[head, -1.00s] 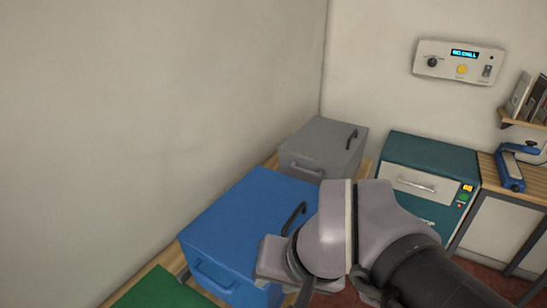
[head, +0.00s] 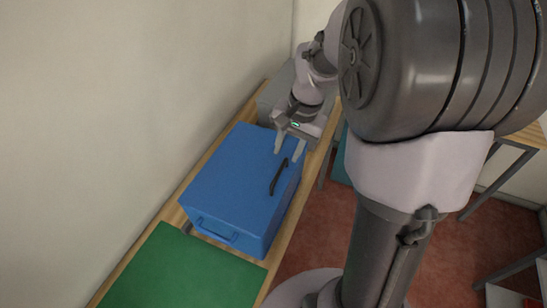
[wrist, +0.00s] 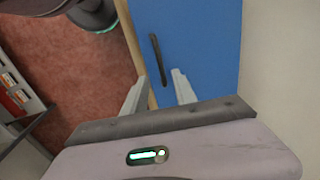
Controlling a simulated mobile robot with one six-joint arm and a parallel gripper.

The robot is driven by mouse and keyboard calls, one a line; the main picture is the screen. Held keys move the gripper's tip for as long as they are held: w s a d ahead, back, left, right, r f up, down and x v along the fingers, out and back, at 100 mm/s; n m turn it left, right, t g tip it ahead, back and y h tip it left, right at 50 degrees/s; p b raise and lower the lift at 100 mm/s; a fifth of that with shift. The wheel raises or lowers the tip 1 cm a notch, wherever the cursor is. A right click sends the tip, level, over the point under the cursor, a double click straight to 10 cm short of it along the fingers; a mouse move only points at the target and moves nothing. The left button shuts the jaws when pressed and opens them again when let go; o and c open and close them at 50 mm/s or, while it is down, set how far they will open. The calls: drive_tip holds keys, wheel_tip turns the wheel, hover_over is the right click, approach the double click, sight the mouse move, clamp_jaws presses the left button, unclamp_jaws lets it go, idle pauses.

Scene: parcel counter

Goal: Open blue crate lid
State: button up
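The blue crate (head: 235,180) stands on a wooden bench with its lid shut. A dark bar handle (head: 279,177) lies along the right part of its lid. The handle also shows in the wrist view (wrist: 158,60), beyond my fingertips. My gripper (head: 288,150) is above the far right part of the crate. Its two fingers are spread with nothing between them, and in the wrist view (wrist: 156,84) they point toward the lid. The fingers appear apart from the handle; their exact height over the lid is hard to tell.
A green surface (head: 180,270) lies in front of the blue crate on the bench (head: 275,245). A grey crate (head: 272,98) stands behind, partly hidden by my arm. The wall (head: 120,90) runs close along the left. Red floor (head: 315,225) is open to the right.

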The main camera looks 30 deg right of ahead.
sight(280, 170)
drive_tip(key=f, duration=0.2)
drive_tip(key=f+b, duration=0.1)
drive_tip(key=f, duration=0.2)
drive_tip(key=w+a+f, duration=0.1)
drive_tip(key=f, duration=0.1)
drive_tip(key=shift+w+f+b, duration=0.1)
drive_tip(key=shift+f+b, duration=0.1)
drive_tip(key=shift+b, duration=0.2)
clamp_jaws()
idle(0.8)
